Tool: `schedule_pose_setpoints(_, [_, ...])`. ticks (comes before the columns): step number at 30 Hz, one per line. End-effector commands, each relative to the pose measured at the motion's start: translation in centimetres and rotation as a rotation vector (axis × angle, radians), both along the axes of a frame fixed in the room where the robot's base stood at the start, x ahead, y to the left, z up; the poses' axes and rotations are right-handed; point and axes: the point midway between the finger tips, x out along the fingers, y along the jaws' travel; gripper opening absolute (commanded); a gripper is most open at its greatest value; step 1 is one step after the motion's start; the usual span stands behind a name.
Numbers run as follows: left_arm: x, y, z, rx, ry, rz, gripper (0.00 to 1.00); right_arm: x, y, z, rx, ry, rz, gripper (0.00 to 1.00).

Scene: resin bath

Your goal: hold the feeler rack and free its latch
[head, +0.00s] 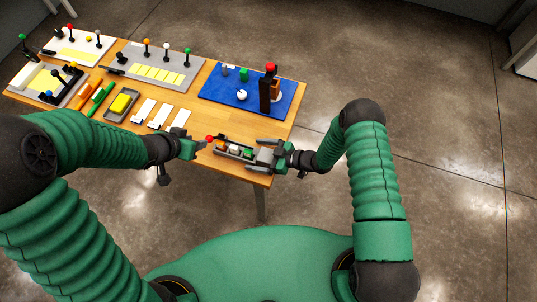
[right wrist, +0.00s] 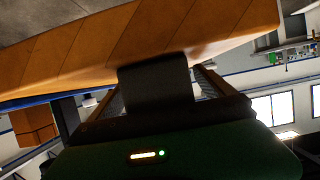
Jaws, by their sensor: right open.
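A small dark rack (head: 234,151), which looks like the feeler rack, lies at the table's near right edge with several small pieces in it, one white and one green. A red knob (head: 209,138), perhaps its latch, shows at its left end. My left gripper (head: 200,146) is just left of the rack, close to the red knob; whether its fingers touch it or are closed is too small to tell. My right gripper (head: 265,153) is open at the rack's right end, its fingers pointing left. The right wrist view shows mostly dark gripper body (right wrist: 155,85), and I cannot make out the rack there.
The wooden table (head: 215,178) holds a blue mat (head: 222,95) with a dark red-topped post (head: 267,88) behind the rack. Boards with knobbed pegs stand farther back. The floor at right is clear.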

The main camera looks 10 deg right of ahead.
Motion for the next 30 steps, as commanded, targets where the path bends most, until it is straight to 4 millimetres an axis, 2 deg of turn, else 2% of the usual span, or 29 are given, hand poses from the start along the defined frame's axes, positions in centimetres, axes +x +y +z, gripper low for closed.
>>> schedule_pose_setpoints(8, [-0.02,0.01,0.01,0.0,0.0,0.0,0.36,0.09,0.23,-0.11,0.0,0.0,0.0,0.93])
schedule_pose_setpoints(26, [0.0,0.01,-0.01,0.0,0.0,0.0,0.36,0.11,0.16,-0.11,-0.001,0.0,-0.001,0.14])
schedule_pose_setpoints(30, [0.0,0.01,-0.01,0.0,0.0,0.0,0.36,0.1,0.15,-0.11,-0.001,0.0,-0.001,0.14])
